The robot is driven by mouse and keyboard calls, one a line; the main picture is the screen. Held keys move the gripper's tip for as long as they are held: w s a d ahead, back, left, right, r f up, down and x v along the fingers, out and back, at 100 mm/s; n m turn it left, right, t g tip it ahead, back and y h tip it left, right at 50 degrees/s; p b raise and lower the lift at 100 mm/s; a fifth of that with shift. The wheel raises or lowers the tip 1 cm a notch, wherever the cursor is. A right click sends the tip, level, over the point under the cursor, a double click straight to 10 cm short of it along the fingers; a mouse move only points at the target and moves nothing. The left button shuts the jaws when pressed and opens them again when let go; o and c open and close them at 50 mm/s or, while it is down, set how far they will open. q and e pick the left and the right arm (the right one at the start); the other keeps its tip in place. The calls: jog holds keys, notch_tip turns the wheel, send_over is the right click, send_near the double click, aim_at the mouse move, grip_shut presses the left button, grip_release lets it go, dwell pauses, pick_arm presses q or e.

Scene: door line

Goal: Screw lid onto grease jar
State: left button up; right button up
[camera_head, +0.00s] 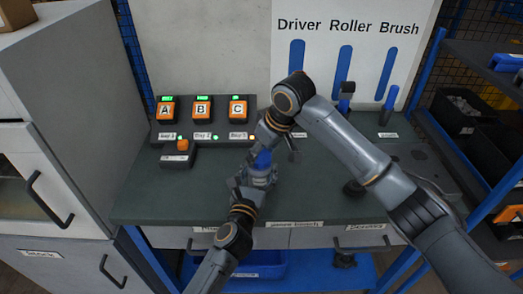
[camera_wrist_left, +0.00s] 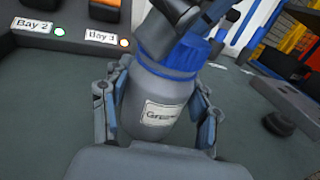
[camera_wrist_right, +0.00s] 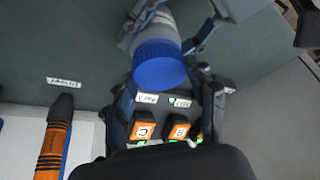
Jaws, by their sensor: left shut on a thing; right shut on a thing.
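The grease jar (camera_wrist_left: 148,104) is a grey bottle with a white label, standing about upright above or on the green bench; whether its base touches is hidden. In the head view the jar (camera_head: 261,178) is partly covered by my grippers. My left gripper (camera_wrist_left: 160,115) is closed around the jar's body, one finger on each side. The blue ribbed lid (camera_wrist_right: 159,66) sits at the top of the jar, with no clear gap between them in the left wrist view (camera_wrist_left: 172,70). My right gripper (camera_wrist_right: 163,72) is shut on the lid from above.
Orange boxes marked A, B (camera_head: 202,108) and C stand behind left on a dark rack. An orange-handled driver (camera_wrist_right: 53,140) is at the back. A dark round object (camera_head: 354,188) lies to the right. Shelves (camera_head: 480,60) flank the right, a grey cabinet (camera_head: 75,110) the left.

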jog(key=m, duration=0.1)
jog(key=m+h, duration=0.1)
jog(key=m, duration=0.1)
jog(key=m+t, duration=0.1)
jog(key=m, duration=0.1)
jog(key=shift+s+a+h, duration=0.15)
jog(key=shift+a+h, duration=0.15)
jog(key=shift+h, duration=0.1)
jog(key=m+h, duration=0.1)
jog(key=m, duration=0.1)
jog(key=m+h, duration=0.1)
jog(key=m, duration=0.5)
jog(key=shift+a+h, duration=0.3)
jog(key=shift+h, duration=0.1)
jog(key=m+h, duration=0.1)
jog(key=m, duration=0.1)
jog(key=m+g, duration=0.1)
jog(key=m, duration=0.2)
jog(key=shift+h, duration=0.4)
jog(key=m, duration=0.1)
jog(key=m+g, duration=0.1)
jog(key=m, duration=0.2)
jog(key=shift+w+f+m+h, duration=0.1)
jog(key=shift+w+m+h, duration=0.2)
jog(key=shift+h, duration=0.1)
jog(key=o, duration=0.7)
jog(key=shift+c, duration=0.5)
